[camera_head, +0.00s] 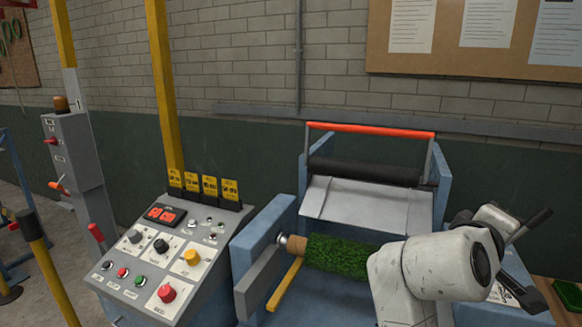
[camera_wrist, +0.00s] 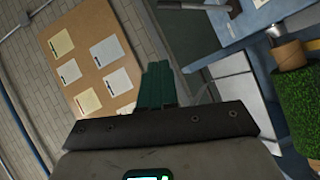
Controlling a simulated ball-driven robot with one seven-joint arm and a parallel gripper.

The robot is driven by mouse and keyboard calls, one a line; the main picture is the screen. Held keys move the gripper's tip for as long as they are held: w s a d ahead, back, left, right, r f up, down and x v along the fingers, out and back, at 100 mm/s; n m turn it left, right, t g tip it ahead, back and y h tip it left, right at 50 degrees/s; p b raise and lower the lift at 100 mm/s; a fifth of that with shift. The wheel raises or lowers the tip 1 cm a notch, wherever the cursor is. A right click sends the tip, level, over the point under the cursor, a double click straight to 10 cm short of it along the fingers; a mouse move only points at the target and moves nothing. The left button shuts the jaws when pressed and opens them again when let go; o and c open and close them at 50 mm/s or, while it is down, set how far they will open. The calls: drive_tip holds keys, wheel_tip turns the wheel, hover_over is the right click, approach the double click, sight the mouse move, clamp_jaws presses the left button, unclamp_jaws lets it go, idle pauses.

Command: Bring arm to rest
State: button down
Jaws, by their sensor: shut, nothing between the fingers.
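My gripper (camera_wrist: 157,88) shows in the wrist view as green fingers pressed together, shut with nothing between them. It is in the air, apart from the machine. In the head view my white arm is folded at the lower right, in front of part of the machine; the fingertips are hard to make out there. A green turf roll (camera_head: 338,255) sits on a spindle with a brown core end, left of my arm. The roll also shows at the right edge of the wrist view (camera_wrist: 299,105).
The blue machine (camera_head: 262,232) has a red-orange bar (camera_head: 370,129) above a dark roller (camera_head: 365,171). A control panel (camera_head: 160,256) with buttons stands at left, near yellow posts (camera_head: 163,95). A pinboard (camera_head: 470,45) hangs on the wall. A green piece (camera_head: 568,294) lies at far right.

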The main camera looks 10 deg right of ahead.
drive_tip(key=s+a+f+y, duration=0.2)
drive_tip(key=s+f+y, duration=0.1)
drive_tip(key=f, duration=0.6)
drive_tip(key=s+a+f+g+y, duration=0.1)
drive_tip(key=s+a+f+y, duration=0.15)
drive_tip(key=f, duration=0.65)
drive_tip(key=s+a+f+y, duration=0.1)
drive_tip(key=s+f+y, duration=0.2)
drive_tip(key=f, duration=0.6)
drive_tip(key=s+a+f+m+g+y, duration=0.1)
drive_tip(key=s+a+f+g+y, duration=0.1)
drive_tip(key=s+a+f, duration=0.3)
drive_tip(key=s+a+f+m+g+y, duration=0.1)
drive_tip(key=s+a+f+y, duration=0.3)
drive_tip(key=s+f, duration=0.5)
drive_tip(key=s+a+g, duration=0.1)
drive_tip(key=s, duration=0.3)
drive_tip(key=shift+s+f+m+g, duration=0.3)
